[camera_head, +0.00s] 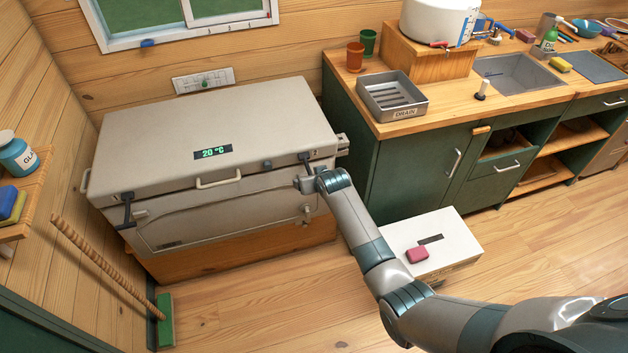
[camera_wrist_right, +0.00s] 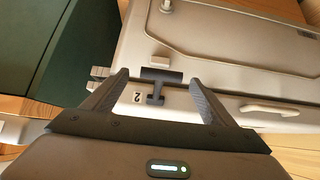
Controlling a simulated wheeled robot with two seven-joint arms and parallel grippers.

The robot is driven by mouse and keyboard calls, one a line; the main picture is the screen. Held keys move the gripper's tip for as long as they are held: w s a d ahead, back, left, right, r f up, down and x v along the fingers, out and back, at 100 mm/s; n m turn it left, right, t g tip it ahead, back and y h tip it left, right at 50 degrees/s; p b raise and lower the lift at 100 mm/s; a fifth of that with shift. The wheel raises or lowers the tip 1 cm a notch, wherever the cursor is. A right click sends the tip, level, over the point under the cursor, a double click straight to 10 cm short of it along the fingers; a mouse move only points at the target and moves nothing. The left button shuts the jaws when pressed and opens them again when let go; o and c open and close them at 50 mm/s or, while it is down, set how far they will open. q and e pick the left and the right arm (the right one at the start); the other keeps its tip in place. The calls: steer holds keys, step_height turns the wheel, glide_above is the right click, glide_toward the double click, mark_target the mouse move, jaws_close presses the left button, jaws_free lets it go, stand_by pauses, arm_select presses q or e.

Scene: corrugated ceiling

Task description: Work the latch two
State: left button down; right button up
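A large grey chest cooler (camera_head: 215,125) with a closed lid stands against the back wall. Its display reads 20 °C. Latch two, a black T-shaped latch (camera_wrist_right: 158,86), is on the cooler's front near the label "2" (camera_wrist_right: 137,97); its upper part also shows in the head view (camera_head: 305,160). My right gripper (camera_head: 307,184) is at this latch. In the wrist view my right gripper (camera_wrist_right: 160,77) is open, one finger on each side of the latch, with gaps between. Another black latch (camera_head: 127,209) is at the cooler's left end. My left gripper is out of view.
A lid handle (camera_head: 218,179) is at the front middle. A white box (camera_head: 437,240) with a red block stands on the floor to the right. A green-fronted counter (camera_head: 420,165) stands right of the cooler. A broom (camera_head: 105,268) leans at left.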

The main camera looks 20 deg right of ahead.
steer(key=shift+s+f, duration=0.1)
steer(key=shift+s, duration=0.05)
arm_select(q)
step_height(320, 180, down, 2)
steer(key=b, duration=0.2)
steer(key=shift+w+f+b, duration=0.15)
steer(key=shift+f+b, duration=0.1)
steer(key=shift+b, duration=0.05)
arm_select(e)
steer(key=v, duration=1.7)
